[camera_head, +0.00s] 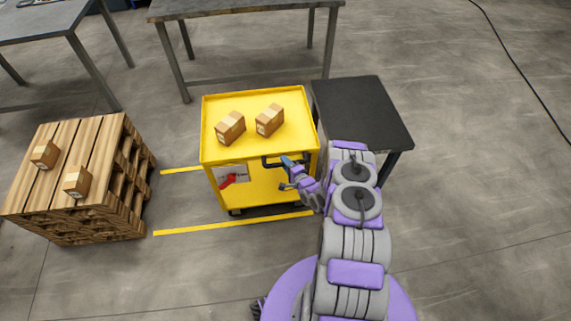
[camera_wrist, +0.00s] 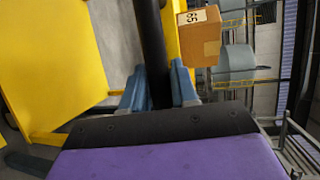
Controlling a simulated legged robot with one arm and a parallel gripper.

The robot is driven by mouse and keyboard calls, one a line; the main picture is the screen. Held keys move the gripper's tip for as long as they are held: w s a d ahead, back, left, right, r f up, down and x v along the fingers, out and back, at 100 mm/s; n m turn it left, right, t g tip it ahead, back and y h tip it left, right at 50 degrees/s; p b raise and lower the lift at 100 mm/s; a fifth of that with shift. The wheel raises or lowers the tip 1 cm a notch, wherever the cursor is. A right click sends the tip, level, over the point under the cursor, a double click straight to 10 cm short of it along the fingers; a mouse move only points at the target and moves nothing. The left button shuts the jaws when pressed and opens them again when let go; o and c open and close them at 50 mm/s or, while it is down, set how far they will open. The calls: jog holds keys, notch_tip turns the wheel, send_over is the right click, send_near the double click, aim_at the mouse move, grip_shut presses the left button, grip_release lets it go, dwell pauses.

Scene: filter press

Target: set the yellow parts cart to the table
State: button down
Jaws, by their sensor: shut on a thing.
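The yellow parts cart (camera_head: 255,152) stands in the middle of the head view, with two cardboard boxes, one on the left (camera_head: 230,127) and one on the right (camera_head: 269,119), on its top tray. My gripper (camera_head: 288,171) is at the cart's near side, shut on the dark handle bar (camera_head: 270,160). In the wrist view the black bar (camera_wrist: 153,50) runs between the blue fingertips (camera_wrist: 158,88). Yellow cart panels show at the left there, and a box (camera_wrist: 199,36) at the top. A grey table (camera_head: 245,10) stands behind the cart, apart from it.
A black-topped table (camera_head: 362,115) stands close at the cart's right side. A wooden pallet stack (camera_head: 95,150) with two boxes is at the left. Yellow floor lines (camera_head: 235,224) lie near the cart. Another table (camera_head: 40,25) is at the far left. A cable (camera_head: 520,68) lies at the right.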

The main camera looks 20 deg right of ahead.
jog(key=c, duration=1.1)
grip_release()
jog(key=shift+s+d+f, duration=0.15)
jog(key=shift+f, duration=0.15)
jog(key=shift+c, duration=0.2)
jog(key=shift+o, duration=0.9)
jog(key=shift+d+r, duration=0.1)
jog(key=shift+d, duration=0.1)
jog(key=shift+s+r, duration=0.15)
jog(key=shift+s, duration=0.3)
jog(key=p+v, duration=0.4)
jog(key=v, duration=1.2)
jog(key=shift+s, duration=0.2)
jog(key=shift+w+d, duration=0.1)
